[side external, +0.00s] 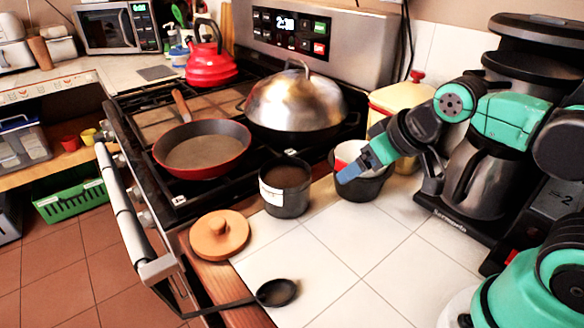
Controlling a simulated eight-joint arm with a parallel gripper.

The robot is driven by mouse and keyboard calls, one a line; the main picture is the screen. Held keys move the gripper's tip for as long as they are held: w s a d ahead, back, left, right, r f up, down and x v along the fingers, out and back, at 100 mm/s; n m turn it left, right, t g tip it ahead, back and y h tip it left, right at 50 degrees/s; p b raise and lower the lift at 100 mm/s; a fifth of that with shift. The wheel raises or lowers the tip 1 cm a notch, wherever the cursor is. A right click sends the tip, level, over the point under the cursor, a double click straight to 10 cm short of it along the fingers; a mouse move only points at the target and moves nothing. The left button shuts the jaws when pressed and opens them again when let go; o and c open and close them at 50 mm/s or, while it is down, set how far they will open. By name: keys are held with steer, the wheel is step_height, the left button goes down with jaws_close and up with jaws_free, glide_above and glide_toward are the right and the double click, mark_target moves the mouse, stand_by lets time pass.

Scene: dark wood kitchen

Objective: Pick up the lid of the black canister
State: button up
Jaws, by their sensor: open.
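A black canister (285,195) with a white label stands upright on the white tiled counter, its top uncovered. A round wooden lid (218,236) with a knob lies flat on the counter's wooden edge, left of and in front of the canister, apart from it. My gripper (352,172) has blue fingertips and is open. It is right of the canister, in front of or over a second dark pot, well away from the lid. I cannot tell its exact height. Nothing shows between the fingers.
The second dark pot (374,188) has a red-and-white item (349,151) in it. A black ladle (277,292) lies at the front edge. A red frying pan (203,160) and a domed pan (297,105) sit on the stove. A coffee machine (478,175) stands right. Front tiles are clear.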

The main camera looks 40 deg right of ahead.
steer(key=n+g+y, duration=0.3)
steer(key=n+g, duration=0.1)
steer(key=n, duration=0.5)
glide_above(218, 222)
steer(key=s+d, duration=0.2)
step_height(218, 222, down, 6)
steer(key=shift+d+f, duration=0.1)
steer(key=shift+f, duration=0.1)
steer(key=shift+w+a+f, duration=0.2)
steer(key=shift+a+f, duration=0.15)
steer(key=shift+f, duration=0.2)
steer(key=shift+x, duration=2.5)
jaws_close()
